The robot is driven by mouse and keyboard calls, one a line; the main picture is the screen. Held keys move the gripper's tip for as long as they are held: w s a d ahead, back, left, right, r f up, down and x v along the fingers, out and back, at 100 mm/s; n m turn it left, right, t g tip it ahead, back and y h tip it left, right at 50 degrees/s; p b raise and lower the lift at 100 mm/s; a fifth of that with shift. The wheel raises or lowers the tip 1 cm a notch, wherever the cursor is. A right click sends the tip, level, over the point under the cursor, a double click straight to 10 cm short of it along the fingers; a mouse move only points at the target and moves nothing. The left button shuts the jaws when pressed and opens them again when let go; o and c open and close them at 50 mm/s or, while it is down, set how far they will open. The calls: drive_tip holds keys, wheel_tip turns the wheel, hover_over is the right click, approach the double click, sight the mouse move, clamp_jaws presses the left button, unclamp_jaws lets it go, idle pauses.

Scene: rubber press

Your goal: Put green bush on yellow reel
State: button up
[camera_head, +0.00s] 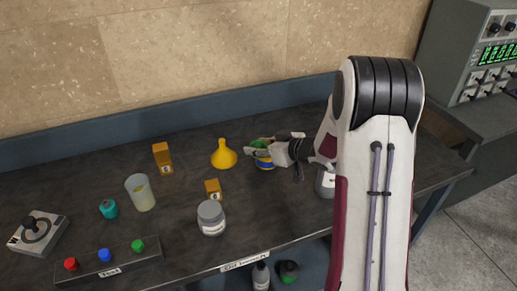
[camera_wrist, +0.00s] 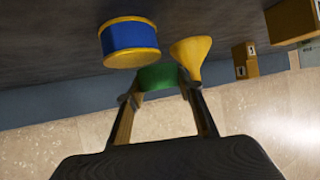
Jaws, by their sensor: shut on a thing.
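My gripper (camera_wrist: 160,85) is shut on the green bush (camera_wrist: 158,77), a short ring held between the two fingertips. In the head view the gripper (camera_head: 264,148) reaches in from the right at the back of the table. The yellow reel (camera_wrist: 129,42), with yellow ends and a blue middle, stands just past the bush in the wrist view. In the head view the reel (camera_head: 264,163) is partly covered by the gripper and bush. The bush looks close to the reel and above it; I cannot tell whether they touch.
A yellow funnel (camera_head: 223,155) stands just left of the reel. Orange blocks (camera_head: 162,157), a grey-lidded jar (camera_head: 211,218), a translucent cup (camera_head: 140,193), a button box (camera_head: 108,262) and a joystick (camera_head: 38,232) are farther left. Another jar (camera_head: 325,184) is partly hidden by my arm.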

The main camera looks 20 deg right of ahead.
drive_tip(key=shift+f, duration=0.5)
drive_tip(key=shift+f, duration=0.1)
drive_tip(key=o, duration=0.9)
